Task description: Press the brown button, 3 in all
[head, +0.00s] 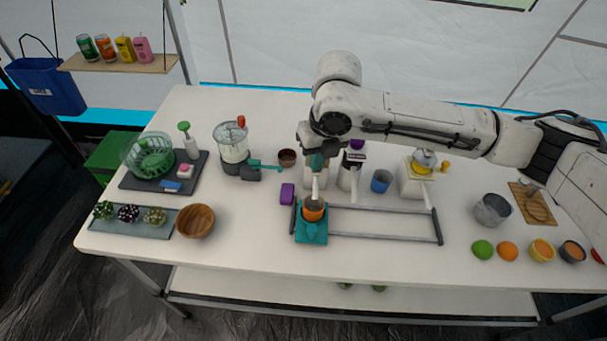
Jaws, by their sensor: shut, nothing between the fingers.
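My gripper (316,190) points down from the arm near the middle of the table. Its fingers are together and hold nothing. Just below the fingertips is a small round orange-brown piece (314,214) on a teal block (312,233), at the left end of a grey rail frame (385,236). I cannot tell whether the fingertips touch it. No part in view is clearly a brown button; the orange-brown piece may be a cup. A small dark brown bowl (287,157) stands behind and left of my gripper. My gripper and arm partly hide white appliances behind them.
A purple box (287,194) lies left of the teal block. A blender (233,146), a wooden bowl (195,221) and trays stand further left. A blue cup (381,181), a metal pot (492,210) and several fruits are to the right. The table's front edge is mostly clear.

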